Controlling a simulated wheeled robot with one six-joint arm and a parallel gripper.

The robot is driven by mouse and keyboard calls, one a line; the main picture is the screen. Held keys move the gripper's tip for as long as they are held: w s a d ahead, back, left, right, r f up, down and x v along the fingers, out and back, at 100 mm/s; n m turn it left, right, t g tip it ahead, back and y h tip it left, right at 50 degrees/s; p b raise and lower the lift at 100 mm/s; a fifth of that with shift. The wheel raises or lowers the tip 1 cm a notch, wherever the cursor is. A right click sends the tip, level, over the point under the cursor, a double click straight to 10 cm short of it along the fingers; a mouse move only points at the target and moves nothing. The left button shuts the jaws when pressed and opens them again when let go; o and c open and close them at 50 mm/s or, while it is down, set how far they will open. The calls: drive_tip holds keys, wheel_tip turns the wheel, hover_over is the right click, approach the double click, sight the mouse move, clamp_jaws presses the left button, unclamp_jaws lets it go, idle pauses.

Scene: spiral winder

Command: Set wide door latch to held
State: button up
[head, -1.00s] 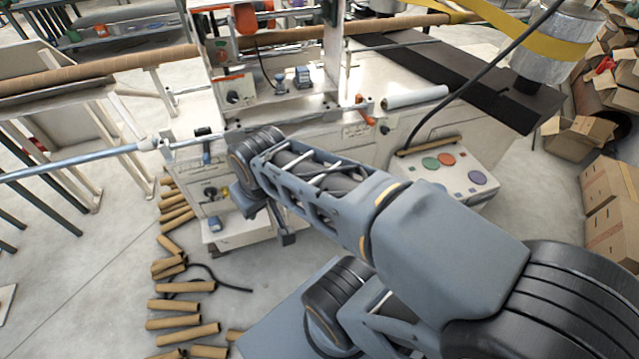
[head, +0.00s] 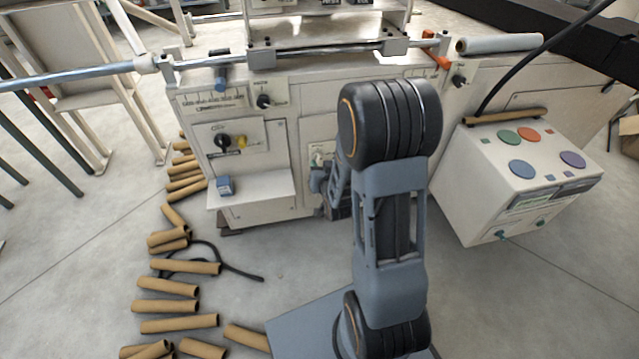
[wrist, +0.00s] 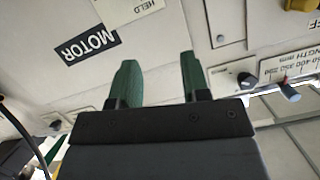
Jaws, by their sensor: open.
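A pale plate with the word HELD (wrist: 138,8) shows at the top edge of the wrist view, cut off by the frame. A black MOTOR label (wrist: 87,45) is beside it on the off-white machine front. The wide door latch itself cannot be made out in the wrist view. In the head view a small light plate (head: 318,151) on the cabinet front is partly hidden by my arm. My gripper (wrist: 160,75) is open and empty, its two green fingers apart in front of the panel. In the head view it is mostly hidden behind my arm.
A length scale with a blue pointer (head: 220,77) and a yellow knob (head: 241,141) are left on the machine. A control box (head: 510,175) with coloured buttons stands at right. Cardboard tubes (head: 180,323) and a black cable (head: 225,262) lie on the floor at left.

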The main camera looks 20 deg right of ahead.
sight(320, 162)
wheel_tip(320, 162, down, 10)
drive_tip(key=s+d+m+t+h+b, duration=0.1)
drive_tip(key=s+d+t+b, duration=0.15)
drive_tip(key=b, duration=0.35)
drive_tip(key=shift+t, duration=0.25)
drive_tip(key=w+b, duration=0.1)
drive_tip(key=w, duration=0.3)
drive_tip(key=w+d+b, duration=0.1)
drive_tip(key=w, duration=0.4)
drive_tip(key=w+b, duration=0.1)
drive_tip(key=w, duration=0.4)
drive_tip(key=shift+w+d, duration=0.15)
drive_tip(key=shift+d, duration=0.25)
